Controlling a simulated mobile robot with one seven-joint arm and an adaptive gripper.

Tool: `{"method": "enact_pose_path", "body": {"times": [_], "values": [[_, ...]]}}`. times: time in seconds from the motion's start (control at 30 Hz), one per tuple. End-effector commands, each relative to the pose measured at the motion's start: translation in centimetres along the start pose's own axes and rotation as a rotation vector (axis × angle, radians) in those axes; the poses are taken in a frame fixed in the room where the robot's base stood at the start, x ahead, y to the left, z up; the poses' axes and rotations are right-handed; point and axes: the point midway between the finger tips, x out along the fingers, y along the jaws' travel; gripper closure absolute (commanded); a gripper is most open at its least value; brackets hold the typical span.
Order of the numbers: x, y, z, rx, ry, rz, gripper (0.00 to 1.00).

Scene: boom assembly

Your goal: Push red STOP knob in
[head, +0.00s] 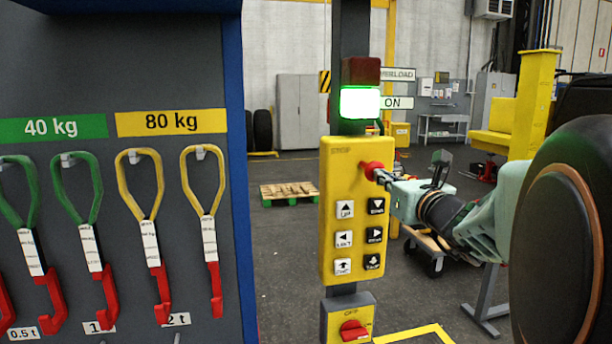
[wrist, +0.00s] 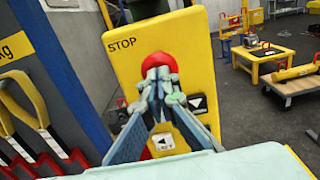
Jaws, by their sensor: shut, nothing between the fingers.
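The red STOP knob (head: 371,170) sits near the top of the yellow control box (head: 343,205), beneath the word STOP. In the wrist view the knob (wrist: 158,62) shows just beyond my fingertips. My gripper (head: 384,178) is shut and empty, coming from the right, with its tips at the knob. In the wrist view my gripper (wrist: 158,75) covers the lower part of the knob. The tips look to be touching it or very close; I cannot tell which. How far in the knob stands is not clear.
Arrow buttons (head: 345,209) sit below the knob. A green lamp (head: 360,103) is lit above the box, by the ON sign. A lower yellow box with a red OFF switch (head: 353,330) is below. A grey board with hanging slings (head: 145,190) stands at left.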

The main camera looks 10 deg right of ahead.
Motion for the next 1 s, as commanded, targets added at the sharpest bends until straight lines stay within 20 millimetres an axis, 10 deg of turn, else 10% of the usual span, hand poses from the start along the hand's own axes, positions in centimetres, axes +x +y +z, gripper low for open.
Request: {"method": "enact_pose_path", "body": {"times": [1.0], "values": [[3.2, -0.1, -0.1, 0.000, 0.000, 0.000, 1.00]]}}
